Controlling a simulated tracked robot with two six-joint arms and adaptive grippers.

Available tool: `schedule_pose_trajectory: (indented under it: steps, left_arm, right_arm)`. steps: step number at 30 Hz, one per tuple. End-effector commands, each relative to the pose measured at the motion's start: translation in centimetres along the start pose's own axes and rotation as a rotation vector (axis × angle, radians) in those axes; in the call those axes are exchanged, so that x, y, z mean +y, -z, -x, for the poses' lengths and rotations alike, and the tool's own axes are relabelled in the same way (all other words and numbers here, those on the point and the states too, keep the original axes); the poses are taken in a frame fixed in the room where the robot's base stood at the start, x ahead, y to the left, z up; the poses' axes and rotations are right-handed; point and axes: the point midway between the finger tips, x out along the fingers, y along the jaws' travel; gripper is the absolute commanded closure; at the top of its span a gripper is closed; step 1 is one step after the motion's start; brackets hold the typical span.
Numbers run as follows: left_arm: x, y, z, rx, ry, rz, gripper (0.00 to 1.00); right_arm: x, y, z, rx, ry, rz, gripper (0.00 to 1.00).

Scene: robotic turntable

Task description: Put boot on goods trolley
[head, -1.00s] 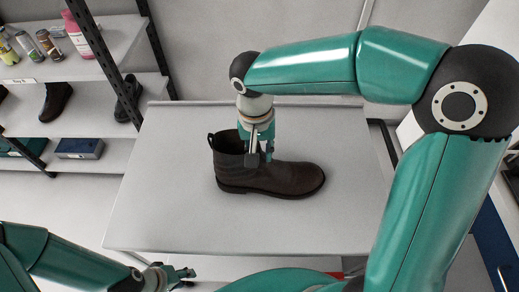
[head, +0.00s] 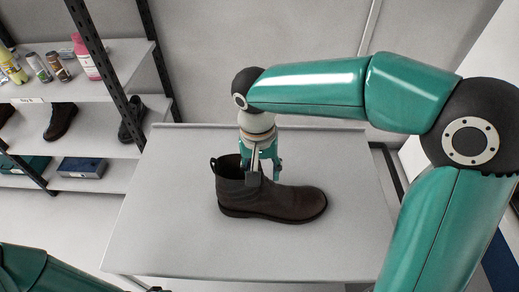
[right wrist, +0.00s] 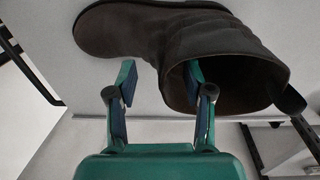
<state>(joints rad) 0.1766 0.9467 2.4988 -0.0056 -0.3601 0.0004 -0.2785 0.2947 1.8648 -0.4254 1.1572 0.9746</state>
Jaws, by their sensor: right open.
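A dark brown ankle boot (head: 285,203) stands upright on a pale grey flat platform, which looks like the goods trolley (head: 165,215). Its toe points right in the head view and its open shaft is at the left. My right gripper (head: 264,179) points down at the boot beside the shaft, with its fingers apart. In the right wrist view the open fingers (right wrist: 166,88) are close to the boot (right wrist: 175,38), one of them by the shaft opening. I cannot tell whether they touch it. My left gripper is out of view; only its arm shows at the lower left.
A shelf rack (head: 125,118) stands at the left. Bottles and jars are on its upper shelf, and dark boots and a blue box (head: 82,167) are lower down. The platform is clear around the boot. A wall is behind.

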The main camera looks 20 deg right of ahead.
Motion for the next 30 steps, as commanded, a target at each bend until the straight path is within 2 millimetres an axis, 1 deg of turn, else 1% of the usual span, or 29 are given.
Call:
schedule_pose_trajectory:
  steps: [1, 9, 12, 15, 20, 30]
  left_arm:
    - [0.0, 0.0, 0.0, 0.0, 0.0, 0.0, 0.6]
    - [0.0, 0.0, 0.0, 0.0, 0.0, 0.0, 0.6]
    - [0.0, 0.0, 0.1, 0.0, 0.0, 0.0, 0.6]
    - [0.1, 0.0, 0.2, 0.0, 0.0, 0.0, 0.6]
    - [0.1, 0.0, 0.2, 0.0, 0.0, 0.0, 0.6]
    - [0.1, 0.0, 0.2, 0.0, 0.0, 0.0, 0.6]
  right_arm:
    - [-0.1, 0.0, 1.0, 0.004, 0.004, 0.001, 0.48]
    - [-0.1, 0.0, 6.4, 0.004, 0.004, 0.002, 0.48]
    - [-0.1, 0.0, 8.1, 0.003, 0.003, 0.003, 0.48]
    - [-0.1, 0.0, 9.2, 0.002, 0.002, 0.003, 0.48]
    - [-0.1, 0.0, 9.9, 0.001, 0.001, 0.003, 0.48]
    - [-0.1, 0.0, 9.9, 0.0, 0.0, 0.003, 0.48]
